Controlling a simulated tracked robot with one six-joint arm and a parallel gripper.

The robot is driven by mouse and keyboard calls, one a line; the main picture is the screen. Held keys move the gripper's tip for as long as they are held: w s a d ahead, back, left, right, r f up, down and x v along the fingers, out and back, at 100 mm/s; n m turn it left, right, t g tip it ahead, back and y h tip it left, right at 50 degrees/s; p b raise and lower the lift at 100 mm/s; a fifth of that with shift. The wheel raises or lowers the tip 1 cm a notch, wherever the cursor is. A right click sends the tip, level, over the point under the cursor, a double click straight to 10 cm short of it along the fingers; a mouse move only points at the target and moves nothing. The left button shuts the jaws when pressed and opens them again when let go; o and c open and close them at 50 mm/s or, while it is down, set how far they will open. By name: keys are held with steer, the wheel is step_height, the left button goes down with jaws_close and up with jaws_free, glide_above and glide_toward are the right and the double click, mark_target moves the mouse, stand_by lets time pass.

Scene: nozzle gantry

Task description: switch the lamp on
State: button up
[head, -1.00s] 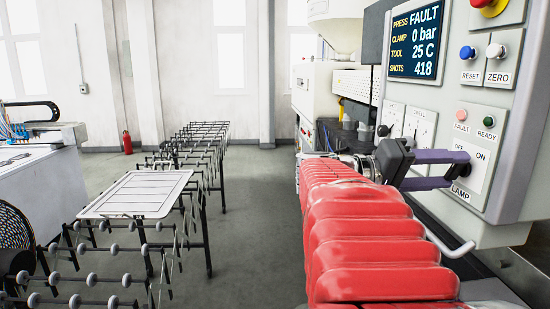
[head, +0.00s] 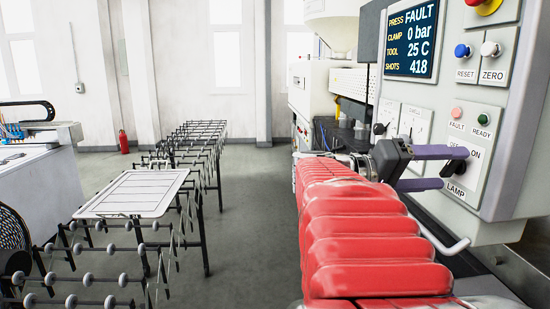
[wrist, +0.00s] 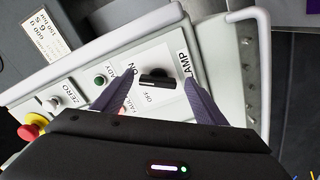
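The lamp switch is a black knob on a white plate marked ON, OFF and LAMP. In the wrist view the knob (wrist: 155,79) lies between my two purple fingers, its long side roughly level in the picture. My gripper (wrist: 157,68) is open, one finger on each side of the knob, with visible gaps. In the head view my gripper (head: 455,168) reaches the plate from the left. I cannot tell whether the fingertips touch the plate.
Above the switch are the FAULT light (head: 457,113), the READY light (head: 483,119), the blue RESET button (head: 462,51), the white ZERO button (head: 490,49) and a red button (head: 480,2). A pale rail (head: 452,246) runs below the panel. The display (head: 411,40) reads FAULT.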

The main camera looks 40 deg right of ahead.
steer(key=shift+w+a+r, duration=0.1)
steer(key=v, duration=1.3)
steer(key=shift+w+a, duration=0.2)
steer(key=shift+w, duration=0.05)
stand_by(0.6)
steer(key=w+f+n+t+y, duration=0.25)
steer(key=f+n+t, duration=0.3)
steer(key=f, duration=0.75)
steer(key=w+a+f+n+t+y, duration=0.3)
steer(key=w+a+f+n+t, duration=0.15)
steer(key=a+f, duration=0.55)
steer(key=w+a+f+n+t+y, duration=0.1)
steer(key=a+f+t+y, duration=0.1)
steer(key=a, duration=0.6)
steer(key=w+a+f+n+t+y, duration=0.1)
steer(key=a+f+n+t+y, duration=0.1)
steer(key=a, duration=0.7)
steer(key=w+a+f+n+t+y, duration=0.1)
steer(key=a+t+y, duration=0.2)
steer(key=a, duration=0.6)
steer(key=shift+f+y, duration=0.4)
steer(key=shift+y, duration=0.15)
